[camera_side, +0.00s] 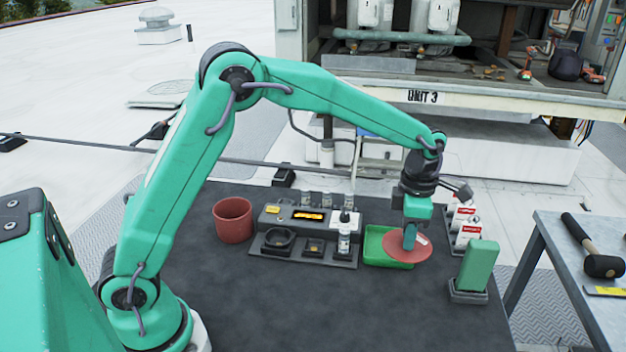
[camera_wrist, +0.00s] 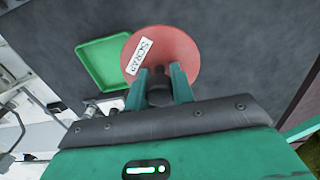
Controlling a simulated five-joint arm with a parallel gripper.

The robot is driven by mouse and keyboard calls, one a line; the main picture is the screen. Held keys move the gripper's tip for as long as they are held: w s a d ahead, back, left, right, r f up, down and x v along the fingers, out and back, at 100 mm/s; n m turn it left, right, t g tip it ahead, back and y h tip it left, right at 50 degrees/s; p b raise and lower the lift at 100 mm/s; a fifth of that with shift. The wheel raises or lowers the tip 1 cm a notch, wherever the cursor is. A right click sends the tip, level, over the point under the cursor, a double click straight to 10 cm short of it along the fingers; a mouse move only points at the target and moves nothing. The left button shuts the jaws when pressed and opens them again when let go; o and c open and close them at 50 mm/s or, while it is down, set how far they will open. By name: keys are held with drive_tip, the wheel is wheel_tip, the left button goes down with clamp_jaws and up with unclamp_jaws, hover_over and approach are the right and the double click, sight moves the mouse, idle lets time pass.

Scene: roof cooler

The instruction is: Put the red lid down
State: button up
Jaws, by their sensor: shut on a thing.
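The red lid (camera_side: 408,247) is a round disc with a white label, held over the right part of a green tray (camera_side: 375,255) in the side view. In the wrist view the lid (camera_wrist: 180,55) shows its label reading SCRAP, and the green tray (camera_wrist: 104,58) lies beside it to the left. My gripper (camera_side: 410,236) is shut on the lid's dark knob, seen between the fingers in the wrist view (camera_wrist: 160,88). I cannot tell whether the lid touches the tray. A red open pot (camera_side: 233,220) stands at the left of the dark mat.
A grey instrument station (camera_side: 310,232) with a lit display stands between pot and tray. A green block in a holder (camera_side: 478,267) and a rack of labelled cards (camera_side: 465,222) are right of the lid. A side table (camera_side: 590,262) bears a hammer (camera_side: 594,250). The front mat (camera_side: 330,310) is clear.

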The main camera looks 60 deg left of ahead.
drive_tip(key=shift+a, duration=0.1)
drive_tip(key=w+a+f, duration=0.2)
drive_tip(key=a, duration=0.1)
drive_tip(key=w+a+f, duration=0.2)
drive_tip(key=a, duration=0.1)
drive_tip(key=w+a+f, duration=0.2)
drive_tip(key=a+f, duration=0.1)
drive_tip(key=shift+w+a, duration=0.2)
drive_tip(key=shift+a, duration=0.1)
drive_tip(key=shift+f, duration=0.1)
drive_tip(key=shift+f, duration=1.9)
drive_tip(key=shift+f, duration=0.1)
drive_tip(key=o, duration=1)
wheel_tip(320, 180, up, 12)
